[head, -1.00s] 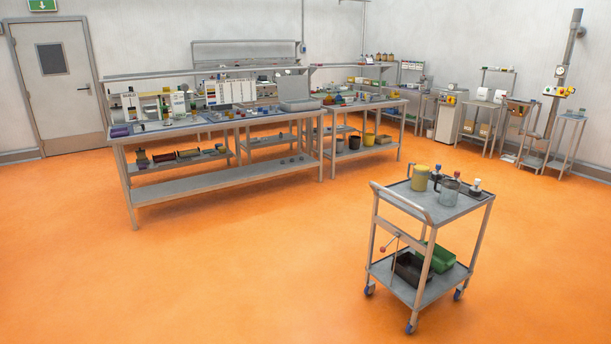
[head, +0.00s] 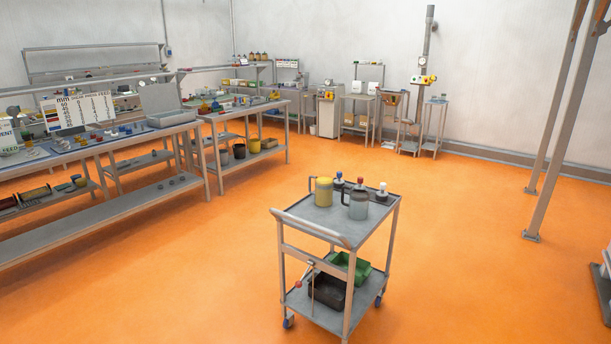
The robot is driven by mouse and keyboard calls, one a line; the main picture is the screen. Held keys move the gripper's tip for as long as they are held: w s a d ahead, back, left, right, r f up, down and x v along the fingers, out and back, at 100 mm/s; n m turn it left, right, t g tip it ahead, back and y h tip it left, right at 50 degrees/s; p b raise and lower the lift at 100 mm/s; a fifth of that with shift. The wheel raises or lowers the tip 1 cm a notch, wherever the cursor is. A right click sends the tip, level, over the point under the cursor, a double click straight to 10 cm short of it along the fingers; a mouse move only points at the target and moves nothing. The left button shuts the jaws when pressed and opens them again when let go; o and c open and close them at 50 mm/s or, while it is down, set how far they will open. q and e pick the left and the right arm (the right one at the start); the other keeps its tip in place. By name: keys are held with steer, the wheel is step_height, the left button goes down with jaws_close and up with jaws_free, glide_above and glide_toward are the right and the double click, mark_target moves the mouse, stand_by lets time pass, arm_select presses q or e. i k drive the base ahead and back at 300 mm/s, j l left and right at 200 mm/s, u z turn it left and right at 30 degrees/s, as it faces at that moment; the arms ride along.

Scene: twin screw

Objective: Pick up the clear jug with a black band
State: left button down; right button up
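A clear greyish jug (head: 358,206) stands upright on the top shelf of a grey cart (head: 318,221). Its dark handle is on its left side. It is too small in the picture for me to make out a black band clearly. A yellow jug (head: 324,193) with a dark handle stands to its left on the same shelf. Neither of my grippers is in view, and nothing is touching the jug.
Small bottles with blue, red and white tops, one of them a white-topped bottle (head: 382,191), stand close around the jug. The cart's lower shelf holds a green bin (head: 350,264) and a black bin (head: 327,290). Long workbenches (head: 110,213) stand at left. Orange floor surrounds the cart.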

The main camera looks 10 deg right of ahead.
mark_target(358, 204)
steer(key=i+l+z, duration=0.1)
steer(key=i+z, duration=0.25)
steer(key=i, duration=0.15)
steer(key=i+z, duration=0.35)
steer(key=i, duration=0.15)
steer(key=i+l+u, duration=1.05)
steer(key=l+u, duration=0.25)
steer(key=i+l+u, duration=0.15)
steer(key=l+u, duration=0.15)
steer(key=u, duration=0.15)
steer(key=l+u, duration=1.15)
steer(key=l, duration=0.4)
steer(key=k, duration=0.05)
